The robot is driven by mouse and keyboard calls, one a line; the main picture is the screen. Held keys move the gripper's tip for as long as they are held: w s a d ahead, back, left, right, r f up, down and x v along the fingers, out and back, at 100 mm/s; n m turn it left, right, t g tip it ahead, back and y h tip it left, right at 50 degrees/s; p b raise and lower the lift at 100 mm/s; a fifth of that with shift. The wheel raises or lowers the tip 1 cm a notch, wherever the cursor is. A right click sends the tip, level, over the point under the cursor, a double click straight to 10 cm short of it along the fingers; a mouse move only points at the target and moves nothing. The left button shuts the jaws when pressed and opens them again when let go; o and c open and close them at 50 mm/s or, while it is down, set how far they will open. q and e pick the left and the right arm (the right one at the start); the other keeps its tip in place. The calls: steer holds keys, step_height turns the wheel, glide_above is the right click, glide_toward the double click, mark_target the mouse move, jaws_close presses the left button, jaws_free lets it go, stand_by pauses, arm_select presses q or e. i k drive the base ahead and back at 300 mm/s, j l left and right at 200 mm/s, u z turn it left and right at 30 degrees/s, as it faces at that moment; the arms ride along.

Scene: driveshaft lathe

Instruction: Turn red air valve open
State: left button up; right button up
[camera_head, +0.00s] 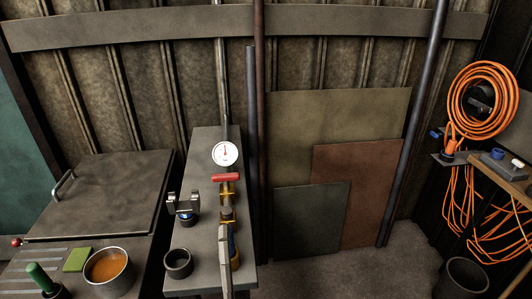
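The red air valve handle (226,177) shows near the middle of the head view, on a brass valve body (227,199). The handle lies across the picture, crosswise to the brass body running below it. A round white pressure gauge (225,153) with a red needle sits just above the handle. Nothing touches the handle. Neither of my grippers can be made out in this view. A narrow grey upright piece (226,262) stands below the valve and partly covers the blue and brass parts behind it; I cannot tell what it is.
The valve stands over a narrow grey bench (209,150). A metal bracket (184,204) and a dark round cup (178,263) are to its left. Further left are a pot of orange liquid (108,270) and a green-handled tool (42,278). Orange hose (482,66) hangs at right.

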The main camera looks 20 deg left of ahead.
mark_target(225, 178)
steer(key=i+l+u, duration=0.1)
steer(key=u, duration=0.9)
